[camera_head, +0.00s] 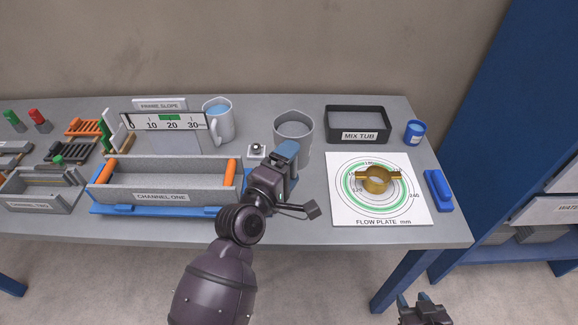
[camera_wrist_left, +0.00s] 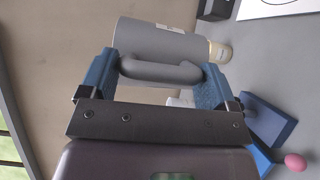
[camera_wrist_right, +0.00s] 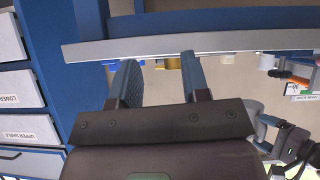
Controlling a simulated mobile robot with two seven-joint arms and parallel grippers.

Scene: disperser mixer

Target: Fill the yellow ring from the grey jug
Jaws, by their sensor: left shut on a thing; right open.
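I cannot tell whether the jug touches the table. The yellow ring (camera_head: 376,172) lies on the white flow plate (camera_head: 345,208) to the right. My right gripper (camera_head: 422,301) is open and empty, in front of the table's front edge.
The black mix tub (camera_head: 357,137) stands behind the flow plate, with a blue cup (camera_head: 414,131) beside it. A blue block (camera_head: 438,190) lies right of the plate.

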